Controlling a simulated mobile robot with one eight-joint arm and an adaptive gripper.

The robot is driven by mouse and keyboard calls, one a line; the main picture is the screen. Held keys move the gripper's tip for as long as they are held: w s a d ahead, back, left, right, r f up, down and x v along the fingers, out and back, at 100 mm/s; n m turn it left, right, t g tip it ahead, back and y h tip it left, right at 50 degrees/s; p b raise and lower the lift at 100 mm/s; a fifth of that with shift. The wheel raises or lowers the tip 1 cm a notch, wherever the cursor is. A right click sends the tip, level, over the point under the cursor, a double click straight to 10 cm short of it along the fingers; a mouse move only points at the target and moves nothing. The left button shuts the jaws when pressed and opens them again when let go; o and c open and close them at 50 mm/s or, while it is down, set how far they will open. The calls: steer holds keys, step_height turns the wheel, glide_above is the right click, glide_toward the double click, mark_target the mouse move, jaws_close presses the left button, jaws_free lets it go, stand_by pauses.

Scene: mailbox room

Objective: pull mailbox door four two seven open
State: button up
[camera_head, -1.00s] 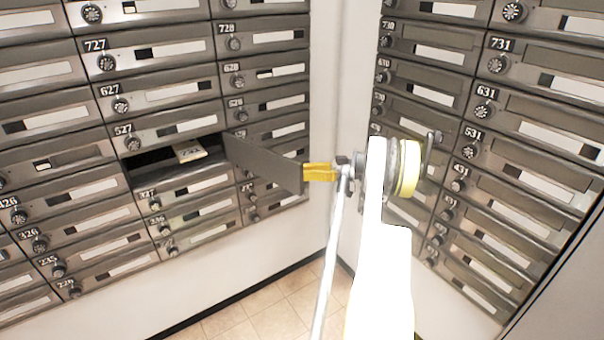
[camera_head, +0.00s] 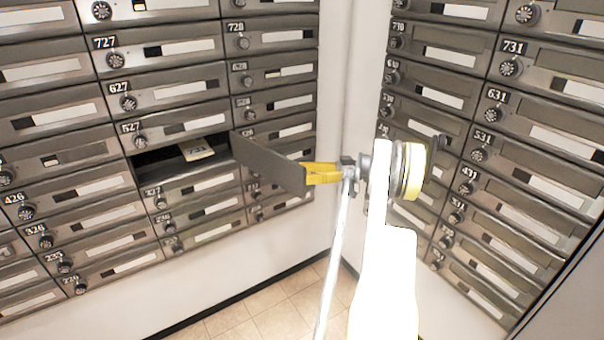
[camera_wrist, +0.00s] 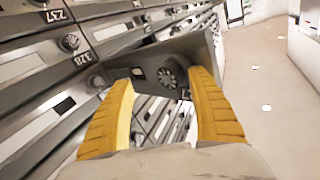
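The door of compartment 427 (camera_head: 270,163) stands swung out from the left wall of mailboxes, attached at the right side of its opening. The open compartment (camera_head: 170,163) is dark inside, with a pale card or envelope (camera_head: 197,150) in it. My gripper (camera_head: 312,174) is at the free end of the door. In the wrist view, the yellow fingers (camera_wrist: 160,80) are spread wide apart, with the door panel (camera_wrist: 190,48) and its round dial (camera_wrist: 168,78) just beyond and between them. I cannot tell whether a fingertip touches the door.
Shut mailboxes surround the opening, including 527 (camera_head: 185,128) above. A second wall of shut mailboxes (camera_head: 500,150) stands at the right, close to my arm. Tiled floor (camera_head: 275,310) shows below. The wrist view shows open floor (camera_wrist: 262,75) at the right.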

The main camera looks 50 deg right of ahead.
steer(key=v, duration=0.6)
steer(key=shift+s+d, duration=0.2)
steer(key=shift+s, duration=0.05)
